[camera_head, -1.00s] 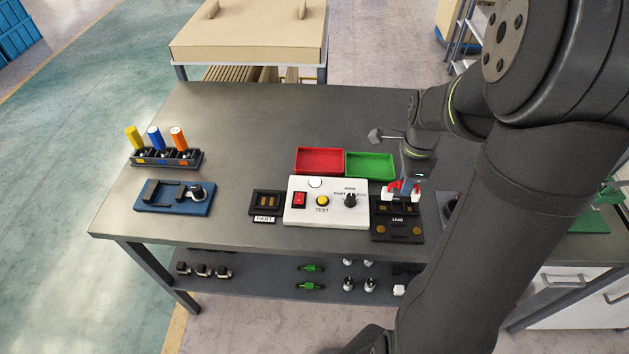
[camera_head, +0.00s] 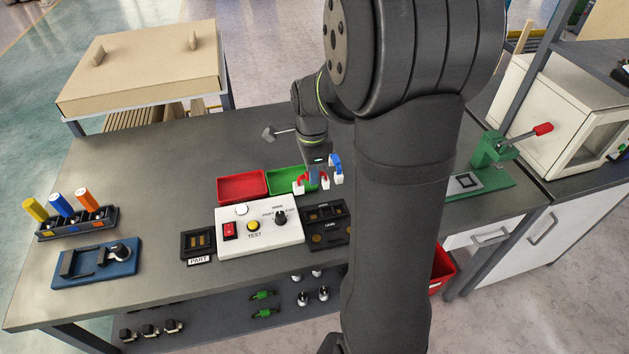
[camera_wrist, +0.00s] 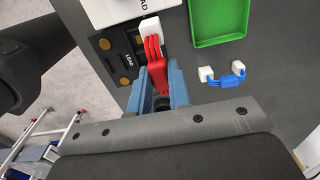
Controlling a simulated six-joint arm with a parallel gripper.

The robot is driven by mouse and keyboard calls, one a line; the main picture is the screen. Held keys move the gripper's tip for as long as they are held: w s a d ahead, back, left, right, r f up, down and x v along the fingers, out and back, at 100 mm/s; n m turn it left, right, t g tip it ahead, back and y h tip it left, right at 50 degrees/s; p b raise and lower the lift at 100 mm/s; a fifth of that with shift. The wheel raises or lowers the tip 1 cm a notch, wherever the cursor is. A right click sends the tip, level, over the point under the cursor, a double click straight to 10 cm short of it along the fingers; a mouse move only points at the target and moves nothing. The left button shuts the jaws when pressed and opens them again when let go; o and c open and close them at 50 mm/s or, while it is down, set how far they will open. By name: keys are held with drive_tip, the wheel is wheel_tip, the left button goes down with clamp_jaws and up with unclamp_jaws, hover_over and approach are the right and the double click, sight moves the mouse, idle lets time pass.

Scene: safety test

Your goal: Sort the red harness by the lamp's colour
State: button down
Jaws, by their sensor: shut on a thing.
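My gripper (camera_head: 315,170) is shut on the red harness (camera_wrist: 155,68), which has white end connectors. It holds the harness above the black LEAD block (camera_head: 327,236), apart from it in the head view. The white tester (camera_head: 265,238) carries a round lamp (camera_head: 242,209) that looks white, with no red or green showing. It also has a yellow TEST button (camera_head: 254,226), a red switch (camera_head: 228,230) and a black knob (camera_head: 280,217). Behind it stand a red tray (camera_head: 242,186) and a green tray (camera_head: 287,182), both looking empty.
A blue harness (camera_wrist: 230,80) lies on the table near the green tray. A black PART block (camera_head: 198,244), a blue fixture (camera_head: 95,266) and a rack of coloured-handled tools (camera_head: 78,224) stand left. A green press (camera_head: 493,150) stands right. The table behind the trays is mostly clear.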

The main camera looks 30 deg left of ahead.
drive_tip(key=s+a, duration=0.2)
drive_tip(key=a, duration=0.8)
drive_tip(key=s+a, duration=0.3)
drive_tip(key=a, duration=0.8)
drive_tip(key=shift+w+d+f, duration=0.1)
drive_tip(key=shift+w+f, duration=0.05)
drive_tip(key=shift+f, duration=1.25)
drive_tip(key=shift+w+d+f, duration=0.1)
drive_tip(key=shift+f, duration=1.25)
drive_tip(key=shift+f, duration=0.95)
drive_tip(key=c, duration=1.3)
unclamp_jaws()
drive_tip(key=shift+o, duration=0.2)
wheel_tip(320, 180, up, 7)
drive_tip(key=shift+f, duration=0.1)
